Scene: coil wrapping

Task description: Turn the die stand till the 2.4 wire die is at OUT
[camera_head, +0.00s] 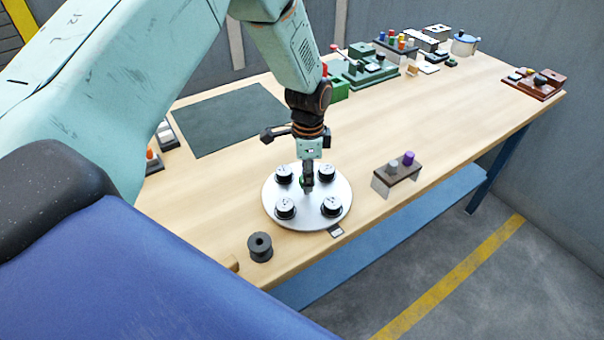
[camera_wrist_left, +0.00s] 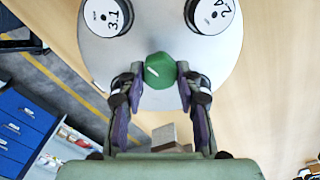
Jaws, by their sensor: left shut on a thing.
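The die stand is a round pale disc (camera_head: 318,219) on the table with several dark, white-topped dies around it. In the left wrist view the 2.4 wire die (camera_wrist_left: 210,14) sits at the upper right of the disc (camera_wrist_left: 106,60) and the 3.1 die (camera_wrist_left: 105,16) at the upper left. The labels are too small in the head view. My left gripper (camera_head: 308,187) points straight down at the disc's centre, its fingers shut on the green knob (camera_wrist_left: 159,71).
A black spool (camera_head: 260,247) stands near the table's front edge. A small rack (camera_head: 397,175) with a grey and a purple peg is right of the disc. A dark mat (camera_head: 230,119) lies behind. Several blocks and fixtures fill the far end; bare wood surrounds the disc.

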